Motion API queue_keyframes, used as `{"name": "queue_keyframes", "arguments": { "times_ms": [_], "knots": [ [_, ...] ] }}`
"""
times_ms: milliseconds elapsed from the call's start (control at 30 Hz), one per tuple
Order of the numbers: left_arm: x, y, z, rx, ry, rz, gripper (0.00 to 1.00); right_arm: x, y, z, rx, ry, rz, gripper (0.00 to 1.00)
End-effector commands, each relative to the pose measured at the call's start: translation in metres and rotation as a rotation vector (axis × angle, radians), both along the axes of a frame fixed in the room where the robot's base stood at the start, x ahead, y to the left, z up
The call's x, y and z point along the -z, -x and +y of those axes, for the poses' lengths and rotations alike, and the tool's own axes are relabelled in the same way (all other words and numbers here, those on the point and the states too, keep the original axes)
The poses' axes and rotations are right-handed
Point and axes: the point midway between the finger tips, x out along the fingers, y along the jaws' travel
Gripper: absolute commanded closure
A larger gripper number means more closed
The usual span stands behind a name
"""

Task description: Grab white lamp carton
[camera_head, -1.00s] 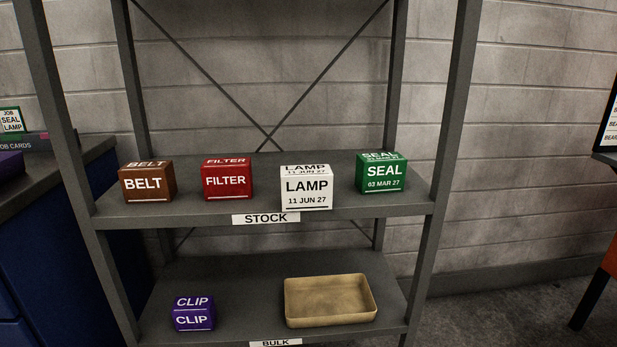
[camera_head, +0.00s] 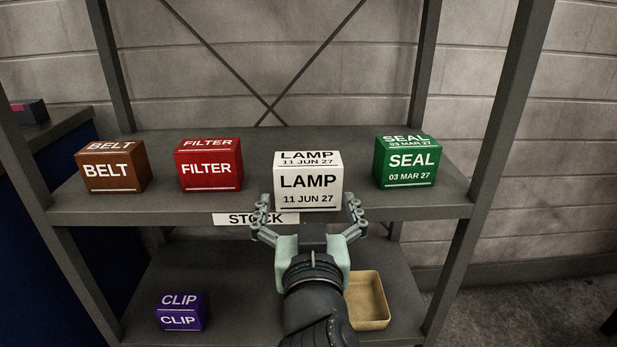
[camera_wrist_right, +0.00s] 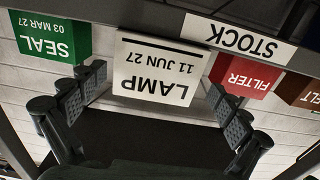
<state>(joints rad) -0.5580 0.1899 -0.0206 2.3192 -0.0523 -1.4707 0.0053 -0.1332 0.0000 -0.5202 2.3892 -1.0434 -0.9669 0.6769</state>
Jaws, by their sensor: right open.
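The white lamp carton (camera_head: 308,182), printed LAMP 11 JUN 27, sits upright on the upper STOCK shelf near its front edge. It also shows upside down in the right wrist view (camera_wrist_right: 158,72), between and beyond the finger pads. My right gripper (camera_head: 308,207) is open in front of the carton, one finger toward each side. I cannot tell whether either finger touches the carton. My left gripper is not in view.
On the same shelf (camera_head: 240,203) stand a brown BELT carton (camera_head: 110,170), a red FILTER carton (camera_head: 208,168) and, close on the right, a green SEAL carton (camera_head: 408,164). Below are a purple CLIP carton (camera_head: 180,314) and a tan tray (camera_head: 368,300).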

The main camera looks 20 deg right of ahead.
Motion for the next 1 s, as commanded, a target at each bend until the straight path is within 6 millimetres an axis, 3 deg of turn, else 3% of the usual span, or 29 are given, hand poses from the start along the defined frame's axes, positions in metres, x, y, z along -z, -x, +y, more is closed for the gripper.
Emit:
{"name": "queue_keyframes", "arguments": {
  "times_ms": [400, 667, 1000],
  "knots": [
    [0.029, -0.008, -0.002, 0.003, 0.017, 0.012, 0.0, -0.004, -0.052, -0.017, 0.001, 0.002, 0.003, 0.0],
    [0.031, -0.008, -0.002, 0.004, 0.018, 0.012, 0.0, -0.002, -0.054, -0.018, 0.002, 0.002, 0.005, 0.0],
    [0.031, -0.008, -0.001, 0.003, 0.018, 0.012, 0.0, -0.002, -0.054, -0.018, 0.002, 0.001, 0.004, 0.39]
  ]
}}
